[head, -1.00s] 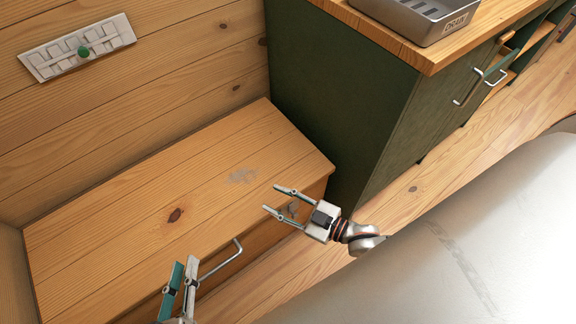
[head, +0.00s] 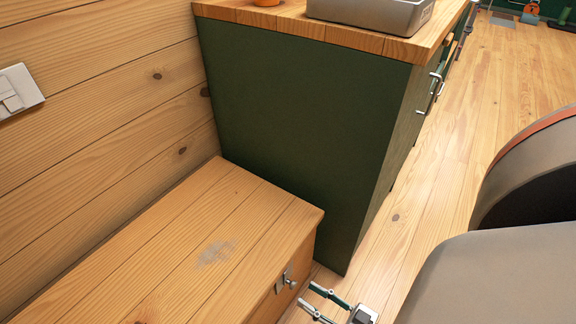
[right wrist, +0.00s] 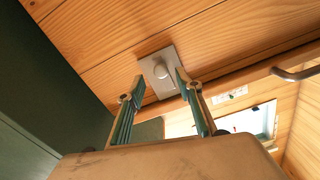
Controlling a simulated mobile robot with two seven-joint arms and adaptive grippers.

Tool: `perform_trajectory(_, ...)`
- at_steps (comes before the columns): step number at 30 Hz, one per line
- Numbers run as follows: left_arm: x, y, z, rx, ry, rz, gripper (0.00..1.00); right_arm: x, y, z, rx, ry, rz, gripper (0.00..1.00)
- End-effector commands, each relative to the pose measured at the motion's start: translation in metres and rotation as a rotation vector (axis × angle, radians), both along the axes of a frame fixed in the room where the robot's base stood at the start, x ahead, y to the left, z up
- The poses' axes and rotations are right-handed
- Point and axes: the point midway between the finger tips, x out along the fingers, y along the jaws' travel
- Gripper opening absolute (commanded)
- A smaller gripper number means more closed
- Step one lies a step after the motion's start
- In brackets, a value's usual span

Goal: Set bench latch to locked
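The wooden bench (head: 150,265) stands against the plank wall. Its latch (head: 281,284), a small pale plate with a round grey knob, is on the front face near the right end. The latch (right wrist: 160,68) also shows in the right wrist view, ahead of the fingers. My right gripper (head: 307,295) is open and empty, its fingertips pointing at the latch from the front. In the right wrist view the right gripper (right wrist: 160,80) has one finger on each side of the knob in the picture; a gap to it seems to remain. My left gripper is out of view.
A green cabinet (head: 290,120) with a wooden top stands close beyond the bench's right end. A metal tray (head: 370,10) rests on it. A bench handle (right wrist: 295,74) is right of the latch in the right wrist view. Open floor (head: 440,190) lies to the right.

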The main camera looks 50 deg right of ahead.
Motion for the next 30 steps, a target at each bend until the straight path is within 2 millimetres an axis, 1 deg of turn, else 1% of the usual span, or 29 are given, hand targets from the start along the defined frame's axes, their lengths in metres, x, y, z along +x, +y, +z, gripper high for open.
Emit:
perform_trajectory(1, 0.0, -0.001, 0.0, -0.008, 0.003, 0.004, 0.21, 0.008, 0.001, 0.001, 0.0, -0.003, 0.001, 0.36)
perform_trajectory(6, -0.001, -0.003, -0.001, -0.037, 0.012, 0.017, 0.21, 0.035, 0.003, 0.001, 0.0, -0.001, 0.002, 0.36)
perform_trajectory(12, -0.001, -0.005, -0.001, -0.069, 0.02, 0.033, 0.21, 0.056, 0.005, 0.0, -0.001, 0.001, 0.003, 0.36)
perform_trajectory(16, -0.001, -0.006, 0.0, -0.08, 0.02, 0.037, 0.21, 0.063, 0.006, 0.0, -0.001, 0.001, 0.003, 0.36)
perform_trajectory(23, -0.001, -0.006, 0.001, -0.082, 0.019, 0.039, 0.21, 0.064, 0.006, 0.001, -0.001, 0.001, 0.003, 0.36)
perform_trajectory(24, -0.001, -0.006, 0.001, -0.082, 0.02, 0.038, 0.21, 0.063, 0.006, 0.001, -0.001, 0.001, 0.003, 0.3)
perform_trajectory(26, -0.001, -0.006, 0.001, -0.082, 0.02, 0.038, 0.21, 0.063, 0.006, 0.001, -0.001, 0.001, 0.003, 0.15)
perform_trajectory(27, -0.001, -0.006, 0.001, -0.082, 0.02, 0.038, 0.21, 0.063, 0.006, 0.001, -0.001, 0.001, 0.003, 0.04)
perform_trajectory(28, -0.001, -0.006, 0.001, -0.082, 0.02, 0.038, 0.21, 0.063, 0.006, 0.001, -0.001, 0.001, 0.003, 0.0)
perform_trajectory(30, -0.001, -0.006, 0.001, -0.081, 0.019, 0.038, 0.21, 0.063, 0.006, 0.001, -0.001, 0.001, 0.003, 0.0)
